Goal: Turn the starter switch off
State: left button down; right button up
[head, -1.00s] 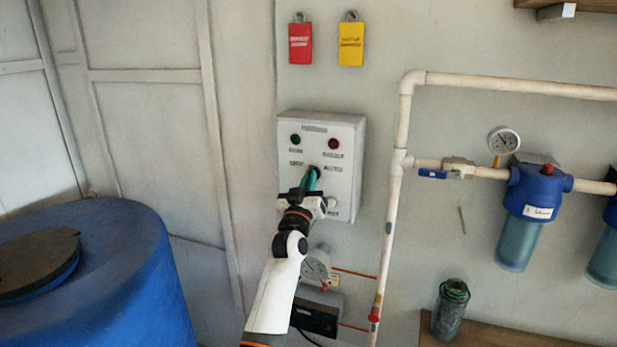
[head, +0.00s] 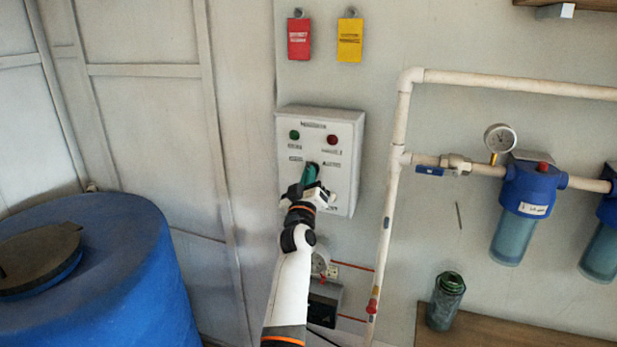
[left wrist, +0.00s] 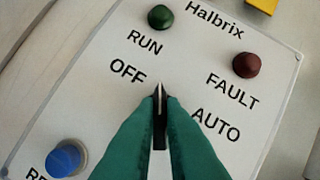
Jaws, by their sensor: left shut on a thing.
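The starter box (head: 345,130) is a pale panel on the wall, with a green RUN lamp (head: 294,135) and a red FAULT lamp (head: 332,140). In the left wrist view its black switch knob (left wrist: 159,115) sits between the OFF and AUTO labels. The knob's tip points up, between the two labels and closer to OFF, in the tilted picture. My right gripper is in neither view.
A blue reset button (left wrist: 66,157) is at the panel's lower left in the left wrist view. A white pipe (head: 398,150) runs right of the box. A blue tank (head: 150,260) stands at the left. Red (head: 299,40) and yellow (head: 350,41) tags hang above.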

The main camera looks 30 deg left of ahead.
pick_arm(q)
jog(key=c, duration=1.5)
grip_release()
jog(key=p+v, duration=0.3)
jog(key=v, duration=0.9)
jog(key=shift+a, duration=0.1)
